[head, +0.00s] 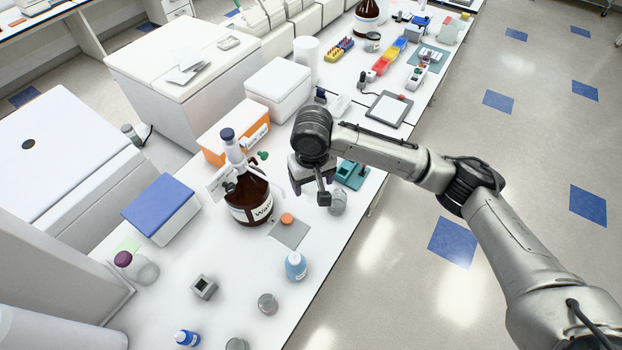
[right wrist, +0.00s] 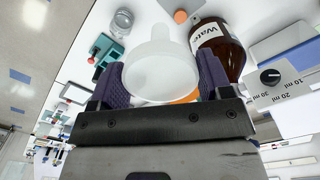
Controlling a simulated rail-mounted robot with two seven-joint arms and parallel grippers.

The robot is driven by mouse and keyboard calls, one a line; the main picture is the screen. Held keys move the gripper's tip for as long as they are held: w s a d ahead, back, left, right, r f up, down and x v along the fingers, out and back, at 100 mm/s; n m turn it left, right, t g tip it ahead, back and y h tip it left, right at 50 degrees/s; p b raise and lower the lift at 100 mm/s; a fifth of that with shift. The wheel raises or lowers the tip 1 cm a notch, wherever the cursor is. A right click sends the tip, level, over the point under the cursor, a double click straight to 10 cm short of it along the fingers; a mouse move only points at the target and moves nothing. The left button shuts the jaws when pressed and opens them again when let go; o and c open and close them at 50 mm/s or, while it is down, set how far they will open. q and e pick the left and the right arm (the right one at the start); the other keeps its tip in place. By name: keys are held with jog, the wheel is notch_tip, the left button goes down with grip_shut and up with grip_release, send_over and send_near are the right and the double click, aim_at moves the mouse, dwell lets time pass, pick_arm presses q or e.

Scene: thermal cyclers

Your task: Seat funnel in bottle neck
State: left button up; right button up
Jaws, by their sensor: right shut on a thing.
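My right gripper (head: 322,192) is above the bench, to the right of the brown bottle in the head view. In the right wrist view its purple-padded fingers are shut on a translucent white funnel (right wrist: 162,66), whose wide rim is nearer the camera and whose stem points away. The gripper and arm hide the funnel in the head view. The brown bottle (head: 250,203), labelled "Water", stands upright with a white dispenser on top; it also shows in the right wrist view (right wrist: 222,50). A clear glass vessel (head: 337,203) stands near the gripper. The funnel is apart from both. My left gripper is not in view.
Boxes and instruments line the left side.

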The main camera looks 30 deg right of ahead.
jog(key=w+d+f+n+b, duration=0.1)
jog(key=w+d+f+b, duration=0.1)
jog(key=d+f, duration=0.5)
jog(key=w+d+f+n+b, duration=0.1)
jog(key=w+d+f, duration=0.3)
jog(key=d+f, duration=0.4)
jog(key=shift+w+f+n+b, duration=0.3)
jog(key=shift+f+n+b, duration=0.1)
jog(key=shift+f, duration=0.3)
jog(key=shift+p, duration=0.65)
dwell(0.3)
jog(key=shift+f, duration=0.35)
